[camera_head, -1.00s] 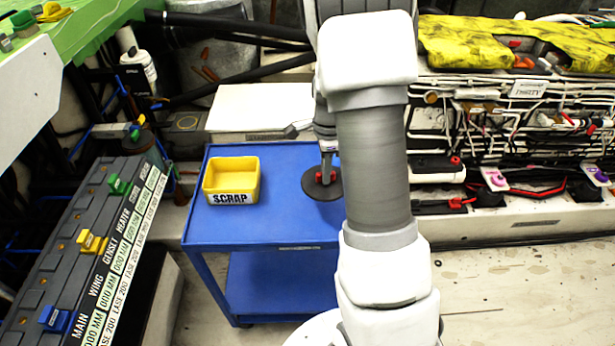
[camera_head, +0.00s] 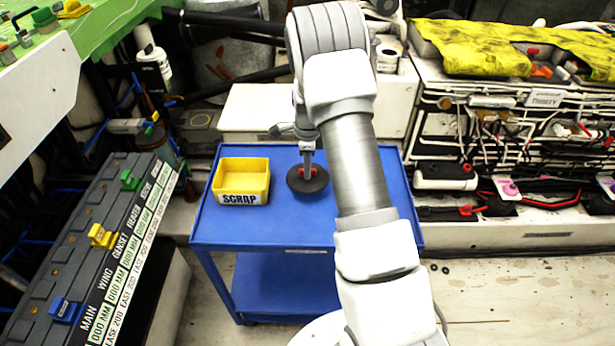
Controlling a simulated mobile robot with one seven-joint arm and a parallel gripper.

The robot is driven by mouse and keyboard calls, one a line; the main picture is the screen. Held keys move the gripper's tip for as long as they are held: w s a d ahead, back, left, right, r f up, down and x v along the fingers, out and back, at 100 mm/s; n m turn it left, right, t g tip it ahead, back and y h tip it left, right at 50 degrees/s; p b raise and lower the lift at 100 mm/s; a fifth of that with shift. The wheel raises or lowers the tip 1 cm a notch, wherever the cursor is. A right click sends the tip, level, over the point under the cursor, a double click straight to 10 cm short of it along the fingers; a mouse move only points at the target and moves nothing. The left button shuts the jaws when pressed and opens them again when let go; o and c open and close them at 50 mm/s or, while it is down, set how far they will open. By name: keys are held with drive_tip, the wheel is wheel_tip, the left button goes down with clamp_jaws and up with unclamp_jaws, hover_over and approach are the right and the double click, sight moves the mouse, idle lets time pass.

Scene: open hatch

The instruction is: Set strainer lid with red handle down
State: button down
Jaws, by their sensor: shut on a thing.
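The strainer lid (camera_head: 308,183) is a dark round disc with a small red handle on top. It is at the blue cart's top, just right of the yellow scrap bin. My gripper (camera_head: 307,168) points down from above and is shut on the red handle. The lid looks roughly level. I cannot tell whether its underside touches the blue surface or hangs slightly above it. My arm passes to the right of the lid and covers part of the cart top.
The yellow bin marked SCRAP (camera_head: 241,183) stands close left of the lid. The blue cart (camera_head: 270,227) has bare top in front of the lid and at the right edge. A labelled switch panel (camera_head: 90,245) is at left, a piped machine (camera_head: 515,130) at right.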

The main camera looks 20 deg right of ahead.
drive_tip(key=shift+f, duration=2)
drive_tip(key=shift+f, duration=0.2)
drive_tip(key=c, duration=0.8)
unclamp_jaws()
drive_tip(key=shift+c, duration=0.2)
drive_tip(key=shift+r, duration=0.1)
